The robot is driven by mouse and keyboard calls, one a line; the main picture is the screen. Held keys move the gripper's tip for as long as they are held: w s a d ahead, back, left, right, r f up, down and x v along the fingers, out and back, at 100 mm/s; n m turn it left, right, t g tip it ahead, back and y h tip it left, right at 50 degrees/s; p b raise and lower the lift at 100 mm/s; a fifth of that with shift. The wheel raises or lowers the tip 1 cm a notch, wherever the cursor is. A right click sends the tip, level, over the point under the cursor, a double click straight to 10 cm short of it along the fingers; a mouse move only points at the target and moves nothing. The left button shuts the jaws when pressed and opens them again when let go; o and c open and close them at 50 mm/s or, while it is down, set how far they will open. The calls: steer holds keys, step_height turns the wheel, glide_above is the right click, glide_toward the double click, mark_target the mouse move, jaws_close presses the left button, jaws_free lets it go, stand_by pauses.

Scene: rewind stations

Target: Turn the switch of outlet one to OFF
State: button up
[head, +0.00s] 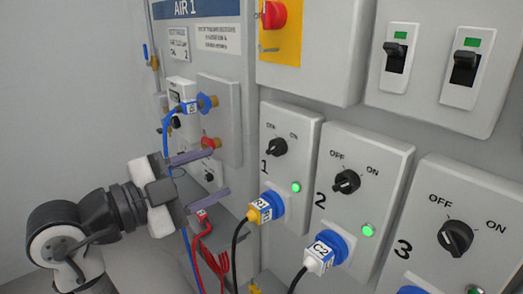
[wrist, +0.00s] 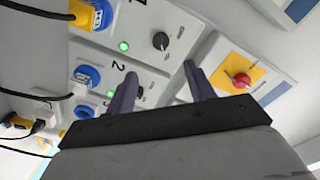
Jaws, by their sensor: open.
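The outlet one panel (head: 306,120) carries a black rotary switch (head: 277,147) with OFF and ON marks above it. Its pointer seems turned toward the ON side, and the green lamp (head: 296,187) below is lit. A yellow plug (head: 262,208) sits in its blue socket. My gripper (head: 220,171) is open and empty, left of the panel and apart from the switch. In the wrist view my gripper's fingers (wrist: 160,70) are spread, with the outlet one switch (wrist: 160,40) beyond and above the gap between the tips.
Outlet two (head: 346,182) and outlet three (head: 455,238) have similar switches to the right. A red knob on a yellow plate (head: 282,40) is above. The AIR 1 panel (head: 219,110), a blue hose (head: 166,130) and red cables (head: 208,250) are near my gripper.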

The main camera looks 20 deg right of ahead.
mark_target(270, 151)
steer(key=p+x, duration=0.2)
steer(key=x, duration=1.1)
steer(key=shift+p, duration=0.35)
steer(key=c, duration=1)
